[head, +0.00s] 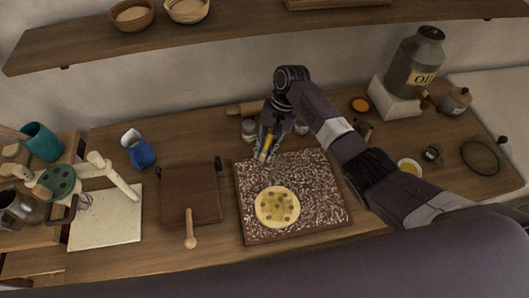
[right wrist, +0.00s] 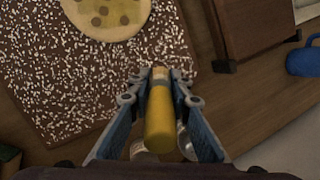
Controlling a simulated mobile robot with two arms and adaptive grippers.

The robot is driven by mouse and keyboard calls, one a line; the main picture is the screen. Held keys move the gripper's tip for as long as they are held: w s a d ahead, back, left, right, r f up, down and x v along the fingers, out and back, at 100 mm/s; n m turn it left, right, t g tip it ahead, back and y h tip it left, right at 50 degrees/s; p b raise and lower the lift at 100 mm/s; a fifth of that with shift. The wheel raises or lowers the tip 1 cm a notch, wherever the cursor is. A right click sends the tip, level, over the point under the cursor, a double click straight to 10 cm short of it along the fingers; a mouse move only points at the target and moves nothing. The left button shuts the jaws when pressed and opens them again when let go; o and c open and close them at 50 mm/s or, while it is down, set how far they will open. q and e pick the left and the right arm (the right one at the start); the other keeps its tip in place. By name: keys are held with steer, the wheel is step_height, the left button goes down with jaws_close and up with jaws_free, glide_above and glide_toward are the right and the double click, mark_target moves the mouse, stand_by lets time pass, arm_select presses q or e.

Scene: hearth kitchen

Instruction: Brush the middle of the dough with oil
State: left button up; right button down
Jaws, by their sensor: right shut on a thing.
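The dough (head: 277,207) is a flat, pale round with a yellow middle and several brown spots. It lies on a dark, white-speckled board (head: 325,205). Its edge also shows at the top of the right wrist view (right wrist: 133,30). My right gripper (head: 266,152) is over the board's back edge, behind the dough and apart from it. It is shut on a yellow-handled tool, seen in the right wrist view (right wrist: 159,115), which looks like the brush; its bristles are not clear. A small bowl of yellow oil (head: 409,168) stands at the right. My left gripper is out of view.
A large can with a partly hidden label (head: 414,65) stands on a white block at the back right. A brown box-like thing (head: 189,195) and a wooden pestle-like tool (head: 190,228) lie left of the board. A blue jug (head: 141,152) stands further left. Jars crowd behind my right gripper.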

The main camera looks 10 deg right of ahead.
mark_target(265, 146)
steer(key=shift+r, duration=0.35)
steer(key=shift+r, duration=1.55)
